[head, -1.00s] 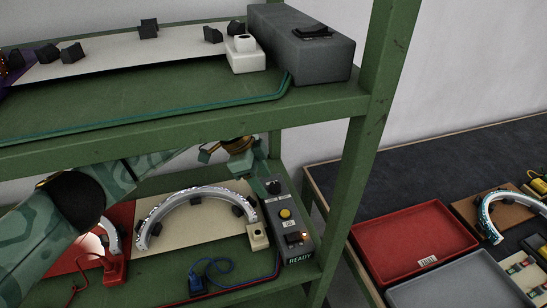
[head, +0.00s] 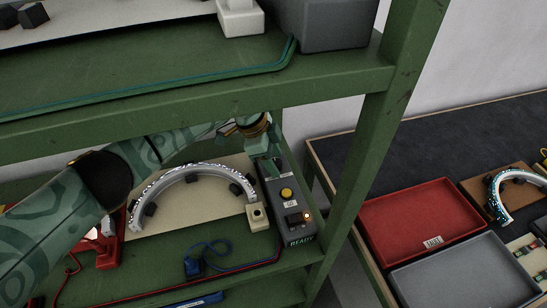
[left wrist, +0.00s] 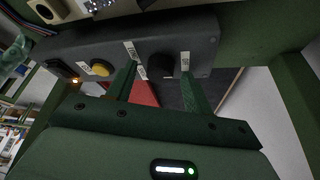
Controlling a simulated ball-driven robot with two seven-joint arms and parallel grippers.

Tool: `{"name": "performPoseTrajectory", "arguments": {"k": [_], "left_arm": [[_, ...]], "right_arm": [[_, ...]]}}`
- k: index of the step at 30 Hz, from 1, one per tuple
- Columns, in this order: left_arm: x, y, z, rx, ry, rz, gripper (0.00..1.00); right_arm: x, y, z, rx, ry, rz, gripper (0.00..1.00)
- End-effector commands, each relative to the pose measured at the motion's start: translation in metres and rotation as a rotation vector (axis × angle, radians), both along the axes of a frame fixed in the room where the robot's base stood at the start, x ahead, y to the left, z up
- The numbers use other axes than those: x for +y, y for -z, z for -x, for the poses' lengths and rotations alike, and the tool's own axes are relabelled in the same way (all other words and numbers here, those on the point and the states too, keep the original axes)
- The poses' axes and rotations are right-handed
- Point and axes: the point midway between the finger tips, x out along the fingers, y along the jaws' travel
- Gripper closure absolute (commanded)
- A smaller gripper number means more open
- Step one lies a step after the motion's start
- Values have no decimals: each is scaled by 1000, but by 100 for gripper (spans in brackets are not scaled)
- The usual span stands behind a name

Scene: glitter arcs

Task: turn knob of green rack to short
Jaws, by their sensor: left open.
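The green rack (head: 330,200) holds a grey control box (head: 297,222) on its lower shelf. The box has a yellow button (head: 287,193), a lit orange lamp and a READY label. Its black knob (left wrist: 160,65) shows in the left wrist view between two white labels, too small to read surely; I cannot tell which way the knob points. My left gripper (head: 270,160) reaches in under the upper shelf and hides the knob in the head view. In the left wrist view its open fingers (left wrist: 158,76) stand either side of the knob; contact is unclear. My right gripper is not in view.
The upper shelf (head: 190,112) lies just above my left arm. A rack post (head: 385,130) stands right of the box. A silver arc (head: 190,172) on a cream board, a blue plug (head: 193,266) and cables lie nearby. Red (head: 420,220) and grey trays sit on the right table.

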Motion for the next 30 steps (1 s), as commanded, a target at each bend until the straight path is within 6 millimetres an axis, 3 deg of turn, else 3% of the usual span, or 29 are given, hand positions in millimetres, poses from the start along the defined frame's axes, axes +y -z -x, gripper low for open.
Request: {"name": "performPoseTrajectory", "arguments": {"k": [3, 8, 20, 30], "left_arm": [[0, 0, 0, 0, 0, 0, 51], [0, -1, 0, 0, -1, 0, 93], [1, 0, -1, -1, 51, -1, 93], [0, 3, -4, 0, 293, -2, 93]], "right_arm": [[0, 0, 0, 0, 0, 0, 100], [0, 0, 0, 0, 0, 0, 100], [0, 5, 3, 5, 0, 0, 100], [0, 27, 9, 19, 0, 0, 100]]}}
